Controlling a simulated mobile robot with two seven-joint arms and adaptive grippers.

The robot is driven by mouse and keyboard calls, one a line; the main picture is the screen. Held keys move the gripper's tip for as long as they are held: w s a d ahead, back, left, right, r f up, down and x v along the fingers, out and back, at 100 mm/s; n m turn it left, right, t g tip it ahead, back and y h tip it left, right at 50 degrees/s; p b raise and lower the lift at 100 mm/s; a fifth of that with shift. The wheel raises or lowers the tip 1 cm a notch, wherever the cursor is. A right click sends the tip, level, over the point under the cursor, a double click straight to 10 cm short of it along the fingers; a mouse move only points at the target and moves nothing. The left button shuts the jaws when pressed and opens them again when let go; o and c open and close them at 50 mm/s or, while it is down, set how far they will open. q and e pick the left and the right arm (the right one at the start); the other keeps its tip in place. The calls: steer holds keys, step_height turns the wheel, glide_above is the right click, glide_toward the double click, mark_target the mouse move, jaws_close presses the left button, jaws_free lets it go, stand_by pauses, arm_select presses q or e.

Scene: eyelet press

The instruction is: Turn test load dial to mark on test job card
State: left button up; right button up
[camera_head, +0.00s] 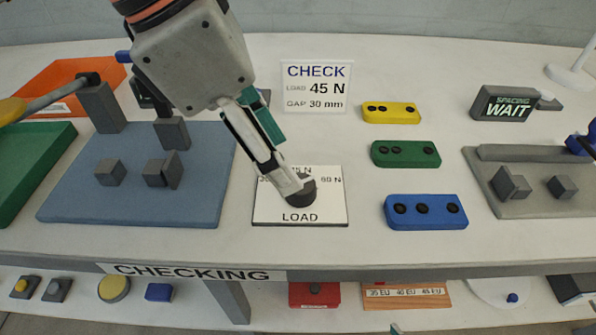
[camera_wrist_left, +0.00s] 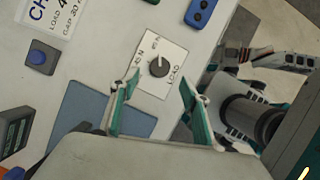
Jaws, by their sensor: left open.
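The test load dial (camera_head: 301,190) is a round dark knob on a white square plate (camera_head: 327,213) lettered LOAD, with force marks around it. It also shows in the left wrist view (camera_wrist_left: 159,67), where its pointer is too small to read surely. The job card (camera_head: 317,86) behind it reads CHECK, LOAD 45 N, GAP 30 mm. My left gripper (camera_head: 290,166) is open over the plate and partly hides the dial. In the left wrist view its fingers (camera_wrist_left: 160,86) stand apart, with the dial appearing between them. My right gripper (camera_wrist_left: 283,62) seems partly visible there; its jaws are unclear.
A blue mat (camera_head: 130,212) with several grey blocks lies to the left. Yellow (camera_head: 391,113), green (camera_head: 405,154) and blue (camera_head: 426,212) blocks with black studs stand to the right. The table around the dial plate is clear.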

arm_select(q)
steer(key=b+x, duration=0.1)
steer(key=x, duration=0.5)
steer(key=shift+d+f+b, duration=0.1)
steer(key=shift+f+b, duration=0.05)
steer(key=shift+b, duration=0.15)
steer(key=c, duration=1.1)
